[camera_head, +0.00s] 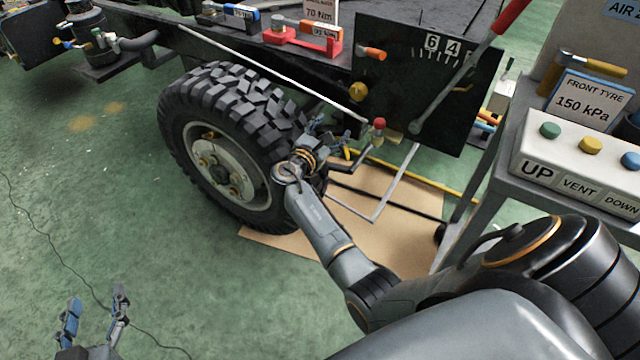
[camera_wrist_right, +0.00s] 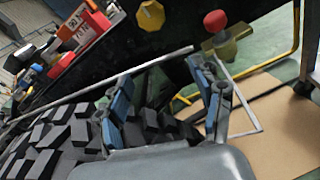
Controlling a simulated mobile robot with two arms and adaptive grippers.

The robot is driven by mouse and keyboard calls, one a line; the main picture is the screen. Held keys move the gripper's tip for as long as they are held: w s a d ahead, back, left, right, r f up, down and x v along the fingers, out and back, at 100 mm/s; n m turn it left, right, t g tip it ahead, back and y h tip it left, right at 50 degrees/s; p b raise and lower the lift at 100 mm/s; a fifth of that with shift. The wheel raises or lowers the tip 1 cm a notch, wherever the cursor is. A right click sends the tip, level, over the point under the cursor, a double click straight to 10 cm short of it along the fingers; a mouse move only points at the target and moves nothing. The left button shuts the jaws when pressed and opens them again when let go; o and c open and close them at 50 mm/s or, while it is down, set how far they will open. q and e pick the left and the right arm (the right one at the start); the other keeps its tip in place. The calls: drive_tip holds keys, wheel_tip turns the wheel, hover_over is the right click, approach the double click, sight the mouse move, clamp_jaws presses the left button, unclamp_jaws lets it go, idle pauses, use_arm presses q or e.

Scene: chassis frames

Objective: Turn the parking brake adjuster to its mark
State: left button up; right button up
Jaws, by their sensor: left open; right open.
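A dark panel (camera_head: 425,85) carries a dial marked 6 and 4, with a lever ending in a red grip (camera_head: 512,14). A yellow faceted knob (camera_head: 358,91) sits at the panel's lower left; it also shows in the right wrist view (camera_wrist_right: 150,15). No label shows which part is the adjuster, and I see no clear mark. My right gripper (camera_head: 330,130) is open and empty beside the tyre, below the knob and apart from it; its fingers show in the right wrist view (camera_wrist_right: 164,85). My left gripper (camera_head: 97,302) is open and empty over the floor.
A large tyre (camera_head: 225,100) stands left of my right gripper. A red-knobbed valve (camera_head: 379,124) and a thin rod (camera_head: 270,75) are close to it. A control box (camera_head: 585,150) with UP, VENT and DOWN buttons stands right. Green floor at left is mostly clear.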

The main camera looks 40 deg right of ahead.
drive_tip(key=s+a+f+m+y+p, duration=0.1)
drive_tip(key=s+a+f+y+p, duration=0.1)
drive_tip(key=f, duration=0.7)
drive_tip(key=s+a+f+y+p, duration=0.3)
drive_tip(key=s+a+f+y, duration=0.1)
drive_tip(key=f, duration=0.5)
drive_tip(key=shift+s+a+f+m+y, duration=0.2)
drive_tip(key=shift+a+f+m+y, duration=0.15)
drive_tip(key=shift+a, duration=0.2)
